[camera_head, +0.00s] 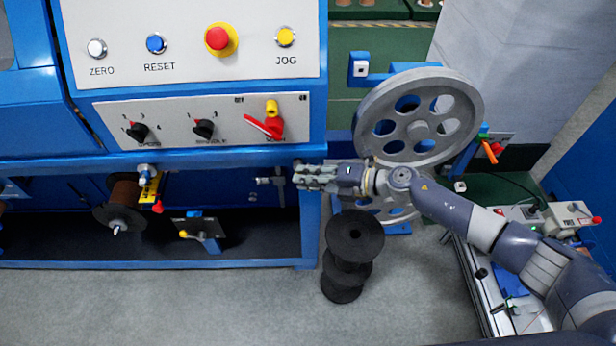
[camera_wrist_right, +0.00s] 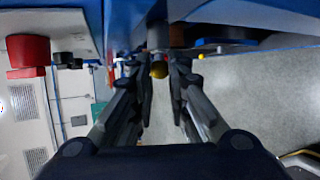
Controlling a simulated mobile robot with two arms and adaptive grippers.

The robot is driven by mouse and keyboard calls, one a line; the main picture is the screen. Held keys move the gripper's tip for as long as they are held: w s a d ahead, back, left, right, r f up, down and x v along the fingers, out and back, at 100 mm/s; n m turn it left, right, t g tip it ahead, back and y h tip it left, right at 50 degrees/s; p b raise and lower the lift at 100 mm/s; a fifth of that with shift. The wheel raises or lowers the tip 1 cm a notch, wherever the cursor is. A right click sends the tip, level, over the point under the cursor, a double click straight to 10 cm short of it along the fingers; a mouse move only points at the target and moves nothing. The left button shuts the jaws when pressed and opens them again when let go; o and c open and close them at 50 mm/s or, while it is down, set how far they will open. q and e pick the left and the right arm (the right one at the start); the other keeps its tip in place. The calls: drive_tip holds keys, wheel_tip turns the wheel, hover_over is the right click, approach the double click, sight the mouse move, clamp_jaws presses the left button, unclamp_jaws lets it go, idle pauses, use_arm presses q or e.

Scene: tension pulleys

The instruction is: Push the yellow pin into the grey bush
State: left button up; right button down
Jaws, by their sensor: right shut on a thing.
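My right gripper (camera_head: 300,178) reaches in from the right to the blue machine frame, below the control panel. In the head view the pin is hidden by the fingers. A small grey fitting (camera_head: 270,181) shows just left of the fingertips. My left gripper is out of view.
The control panel (camera_head: 190,40) with buttons and knobs is above the gripper. A large grey pulley wheel (camera_head: 445,90) stands behind my right forearm. Black spools (camera_head: 355,236) are stacked on the floor below. A brown spool (camera_head: 122,195) hangs at left. The grey floor (camera_head: 200,305) in front is clear.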

drive_tip(key=shift+w+d+r, duration=0.15)
drive_tip(key=shift+w+r, duration=0.1)
drive_tip(key=shift+w, duration=0.1)
drive_tip(key=c, duration=1.9)
unclamp_jaws()
drive_tip(key=o, duration=0.4)
drive_tip(key=shift+f, duration=0.1)
drive_tip(key=shift+o, duration=0.2)
drive_tip(key=shift+f, duration=0.1)
drive_tip(key=shift+o, duration=0.2)
drive_tip(key=shift+o, duration=1)
drive_tip(key=shift+s, duration=0.1)
drive_tip(key=d+r, duration=0.3)
drive_tip(key=d, duration=0.5)
drive_tip(key=shift+r+p, duration=0.15)
drive_tip(key=shift+p, duration=0.15)
